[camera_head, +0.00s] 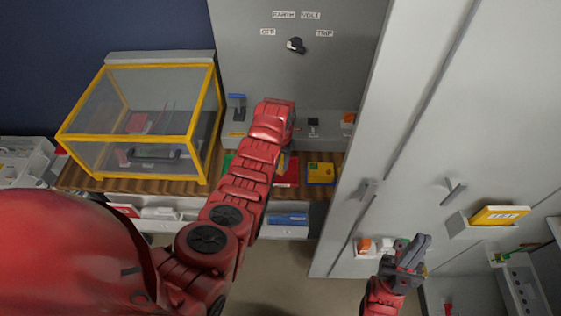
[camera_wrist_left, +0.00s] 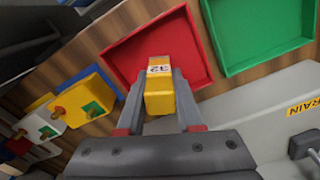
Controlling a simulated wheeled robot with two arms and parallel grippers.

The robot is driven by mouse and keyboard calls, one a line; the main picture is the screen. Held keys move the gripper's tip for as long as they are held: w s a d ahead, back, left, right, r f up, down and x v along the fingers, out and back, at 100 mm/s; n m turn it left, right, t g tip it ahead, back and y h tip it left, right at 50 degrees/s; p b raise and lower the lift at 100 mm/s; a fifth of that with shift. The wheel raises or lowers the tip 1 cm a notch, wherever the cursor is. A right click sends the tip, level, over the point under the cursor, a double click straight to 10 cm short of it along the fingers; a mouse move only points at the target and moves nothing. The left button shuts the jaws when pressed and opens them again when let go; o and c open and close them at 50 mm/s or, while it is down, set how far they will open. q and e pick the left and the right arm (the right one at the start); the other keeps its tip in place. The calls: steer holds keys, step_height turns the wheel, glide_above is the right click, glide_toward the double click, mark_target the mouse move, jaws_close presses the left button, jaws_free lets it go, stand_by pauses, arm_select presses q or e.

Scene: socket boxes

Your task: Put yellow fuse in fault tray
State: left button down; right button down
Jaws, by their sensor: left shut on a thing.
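The yellow fuse (camera_wrist_left: 160,88), marked 32, is clamped between the fingers of my left gripper (camera_wrist_left: 162,76). In the left wrist view it is over the near edge of a red tray (camera_wrist_left: 124,48) on the wooden bench. I cannot tell how high it is above the tray. In the head view my left arm reaches over the bench and its wrist hides most of the gripper; part of the red tray (camera_head: 290,172) shows beside the arm. My right gripper (camera_head: 408,252) is at the lower right, in front of the grey cabinet, away from the bench; its jaw opening is unclear.
A green tray (camera_wrist_left: 235,62) lies beside the red one. Yellow and white socket boxes (camera_wrist_left: 64,108) stand on its other side. A yellow-framed clear case (camera_head: 140,136) stands left of my arm. A grey panel with a rotary switch (camera_head: 296,45) rises behind the bench.

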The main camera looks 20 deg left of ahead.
arm_select(q)
steer(key=c, duration=0.6)
jaws_free()
steer(key=shift+f, duration=0.1)
steer(key=shift+o, duration=0.2)
